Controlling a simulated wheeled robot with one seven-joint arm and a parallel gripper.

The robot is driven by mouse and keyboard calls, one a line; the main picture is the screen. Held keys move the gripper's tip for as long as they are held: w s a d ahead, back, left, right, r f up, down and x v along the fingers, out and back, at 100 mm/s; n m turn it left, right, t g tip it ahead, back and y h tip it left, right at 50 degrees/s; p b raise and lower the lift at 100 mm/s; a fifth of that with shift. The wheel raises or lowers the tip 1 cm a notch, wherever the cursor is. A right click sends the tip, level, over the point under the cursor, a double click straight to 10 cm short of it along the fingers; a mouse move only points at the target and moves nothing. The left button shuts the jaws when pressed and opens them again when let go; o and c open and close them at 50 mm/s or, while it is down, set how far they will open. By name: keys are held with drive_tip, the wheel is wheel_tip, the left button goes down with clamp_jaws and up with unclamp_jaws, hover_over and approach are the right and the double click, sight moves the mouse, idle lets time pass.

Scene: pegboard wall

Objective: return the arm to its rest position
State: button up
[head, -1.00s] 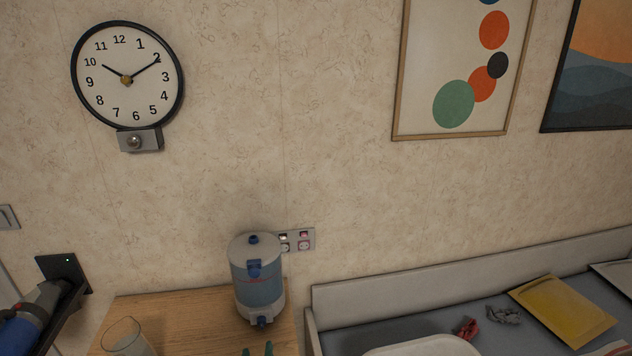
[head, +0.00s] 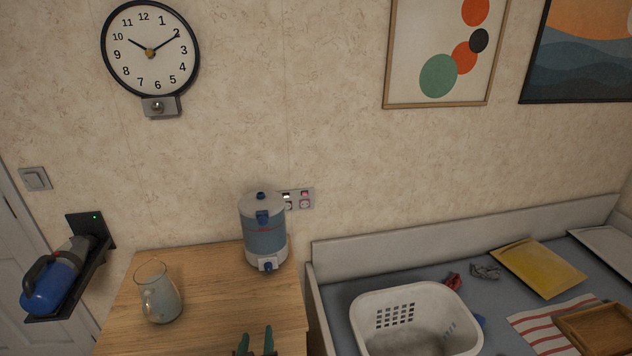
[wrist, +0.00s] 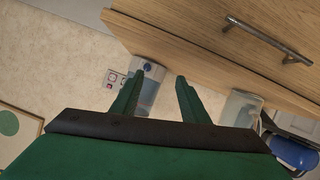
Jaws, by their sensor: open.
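My gripper (head: 255,341) shows at the bottom edge of the head view, its two green fingers pointing up in front of the wooden cabinet top (head: 215,295). In the wrist view my gripper (wrist: 156,95) has its fingers apart with nothing held between them. The rest of my arm is out of the head view.
On the cabinet stand a glass pitcher (head: 159,293) and a blue-and-white dispenser (head: 264,235). A wall shelf (head: 88,272) holds a blue handheld vacuum (head: 50,287). At right, a bed holds a white basket (head: 412,305), a yellow envelope (head: 537,267) and a wooden tray (head: 598,328). The cabinet's drawer handle (wrist: 268,38) protrudes.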

drive_tip(key=s+d+f+m, duration=0.1)
drive_tip(key=s+d+f, duration=0.3)
drive_tip(key=s, duration=0.6)
drive_tip(key=s+d+f+m, duration=0.1)
drive_tip(key=s+d+f, duration=0.3)
drive_tip(key=s, duration=0.5)
drive_tip(key=s+d+r, duration=0.2)
drive_tip(key=s, duration=0.4)
drive_tip(key=s+d+r+m+t+h, duration=0.1)
drive_tip(key=s+d+r, duration=0.1)
drive_tip(key=s, duration=0.5)
drive_tip(key=s+d+r+m+t, duration=0.1)
drive_tip(key=s+d+r, duration=0.2)
drive_tip(key=s, duration=0.4)
drive_tip(key=shift+s+r+h, duration=0.15)
drive_tip(key=shift+r+h, duration=0.15)
drive_tip(key=shift+d, duration=0.15)
drive_tip(key=shift+o, duration=0.6)
